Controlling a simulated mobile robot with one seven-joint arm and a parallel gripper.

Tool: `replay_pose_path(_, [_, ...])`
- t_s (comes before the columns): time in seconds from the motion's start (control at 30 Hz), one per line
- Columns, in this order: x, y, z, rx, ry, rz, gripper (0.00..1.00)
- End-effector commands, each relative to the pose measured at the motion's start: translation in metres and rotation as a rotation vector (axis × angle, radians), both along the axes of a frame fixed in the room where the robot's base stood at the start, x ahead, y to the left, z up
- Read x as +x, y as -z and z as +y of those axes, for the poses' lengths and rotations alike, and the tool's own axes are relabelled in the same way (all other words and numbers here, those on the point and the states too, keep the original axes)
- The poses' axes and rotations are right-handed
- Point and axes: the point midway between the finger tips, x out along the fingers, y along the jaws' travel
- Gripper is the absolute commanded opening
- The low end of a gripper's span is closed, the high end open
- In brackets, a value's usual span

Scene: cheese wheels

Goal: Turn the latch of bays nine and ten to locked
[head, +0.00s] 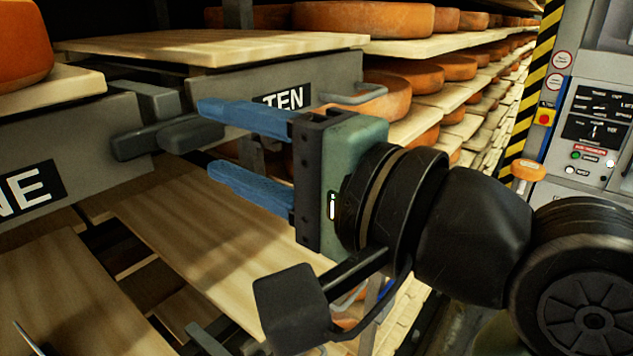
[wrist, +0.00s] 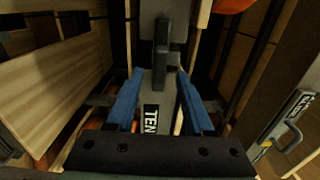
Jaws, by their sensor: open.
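The latch (head: 165,135) is a dark grey bar at the gap between the two grey bay fronts, marked NE, partly cut off (head: 35,188), and TEN (head: 285,97). It lies roughly lengthwise along the fronts. My gripper (head: 207,140) is open and empty, its two blue fingers one above the other, pointing left at the latch. The latch's right end is close to the fingertips; I cannot tell whether they touch. In the wrist view the latch (wrist: 162,42) is just beyond and between the fingertips (wrist: 160,74), and the TEN label (wrist: 151,118) shows between the fingers.
Wooden boards (head: 215,46) rest above the bay fronts, with others below. A grey pull handle (head: 360,95) sticks out right of TEN. Orange cheese wheels (head: 365,18) fill shelves behind. A control panel (head: 595,125) and striped post (head: 540,70) stand at right.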

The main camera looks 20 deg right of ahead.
Motion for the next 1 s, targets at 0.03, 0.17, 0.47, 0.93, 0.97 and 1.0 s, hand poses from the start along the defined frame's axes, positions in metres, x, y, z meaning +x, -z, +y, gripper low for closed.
replay_pose_path(0.03, [-0.01, 0.003, -0.009, -0.001, 0.007, -0.006, 0.53])
replay_pose_path(0.17, [-0.034, 0.003, -0.027, -0.002, 0.007, -0.005, 0.53])
replay_pose_path(0.47, [-0.072, 0.001, -0.053, 0.0, 0.002, -0.001, 0.53])
replay_pose_path(0.93, [-0.076, 0.0, -0.055, -0.002, 0.003, -0.008, 0.53])
replay_pose_path(0.97, [-0.074, -0.001, -0.055, -0.006, 0.008, -0.016, 0.53])
replay_pose_path(1.0, [-0.069, -0.002, -0.053, -0.016, 0.018, -0.039, 0.53])
